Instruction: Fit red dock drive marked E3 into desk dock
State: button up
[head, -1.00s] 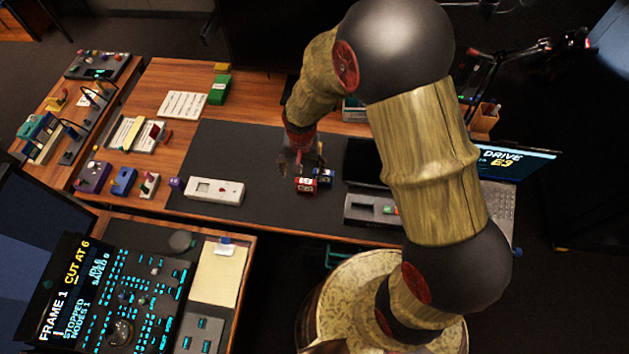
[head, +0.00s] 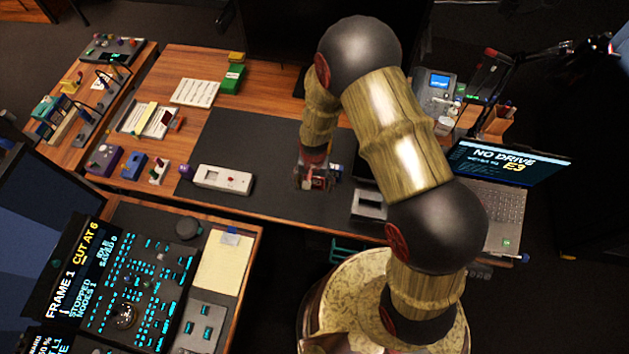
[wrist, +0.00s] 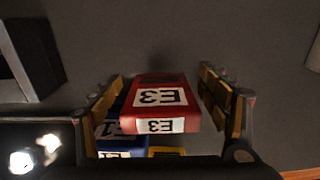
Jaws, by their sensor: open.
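The red drive (wrist: 158,95) shows white E3 labels on its top and end in the wrist view. My gripper (wrist: 165,90) is open, with one finger on each side of the red drive; I cannot tell whether either touches it. A blue drive (wrist: 122,148) lies close beside and partly under the view of the red one, and a yellow piece (wrist: 167,151) shows below it. In the head view my gripper (head: 314,180) is down at the dark mat and mostly covers the drives. The grey desk dock (head: 369,206) stands to its right, partly hidden by my arm.
A laptop (head: 490,200) at the right reads "NO DRIVE E3". A white device (head: 223,180) lies left of my gripper on the dark mat (head: 262,150). The mat between them is clear. A cup (head: 445,126) and a pen holder (head: 497,122) stand at the back right.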

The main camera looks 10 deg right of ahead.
jog(key=shift+f, duration=0.35)
jog(key=shift+c, duration=1)
jog(key=c, duration=1.1)
jog(key=shift+c, duration=0.7)
jog(key=shift+r, duration=0.1)
